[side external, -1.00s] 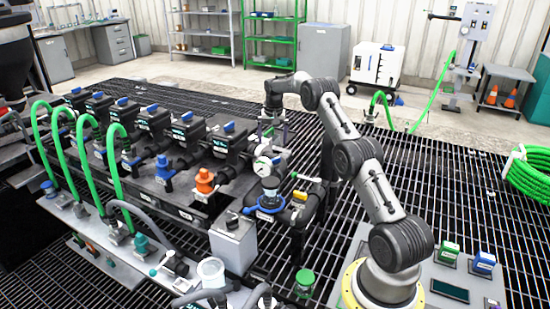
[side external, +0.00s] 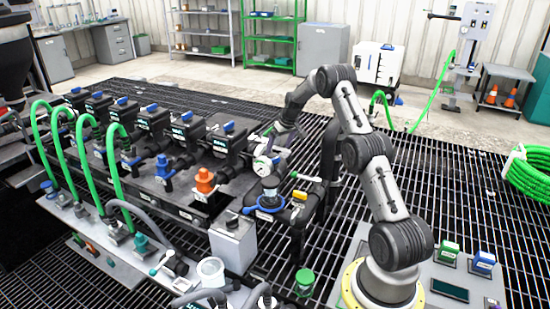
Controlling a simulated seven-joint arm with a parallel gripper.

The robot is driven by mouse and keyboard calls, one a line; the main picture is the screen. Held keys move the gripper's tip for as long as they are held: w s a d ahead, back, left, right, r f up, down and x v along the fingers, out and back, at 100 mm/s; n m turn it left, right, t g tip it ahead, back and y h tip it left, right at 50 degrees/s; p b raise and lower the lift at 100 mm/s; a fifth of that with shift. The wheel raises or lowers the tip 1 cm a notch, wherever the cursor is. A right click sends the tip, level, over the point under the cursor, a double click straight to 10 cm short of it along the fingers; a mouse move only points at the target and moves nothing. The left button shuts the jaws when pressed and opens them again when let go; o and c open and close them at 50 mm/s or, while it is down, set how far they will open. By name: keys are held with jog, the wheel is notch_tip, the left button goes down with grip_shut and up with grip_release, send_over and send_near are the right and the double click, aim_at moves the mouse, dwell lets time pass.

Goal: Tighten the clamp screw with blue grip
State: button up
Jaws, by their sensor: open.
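My gripper (side external: 268,138) is at the end of the manifold, just behind and above a white round gauge (side external: 262,165). It is small and partly lost against the dark parts; its jaws are open and I see nothing held. Several blue-topped parts are in view, and I cannot tell which is the clamp screw. A blue ring-like part (side external: 264,213) sits low under the gauge assembly, in front of my gripper. A blue handle (side external: 164,172) stands on the manifold's front side. A small blue cap (side external: 228,126) tops the nearest black block.
An orange handle (side external: 204,181) stands beside the blue one. Green hoses (side external: 117,180) arch over the left front. A grey box (side external: 233,243) and a green-capped jar (side external: 304,277) are in front. Open grating lies behind.

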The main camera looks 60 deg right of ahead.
aim_at(274, 159)
jog(key=x, duration=0.7)
jog(key=shift+w+f, duration=0.15)
jog(key=shift+f, duration=0.05)
jog(key=c, duration=1.4)
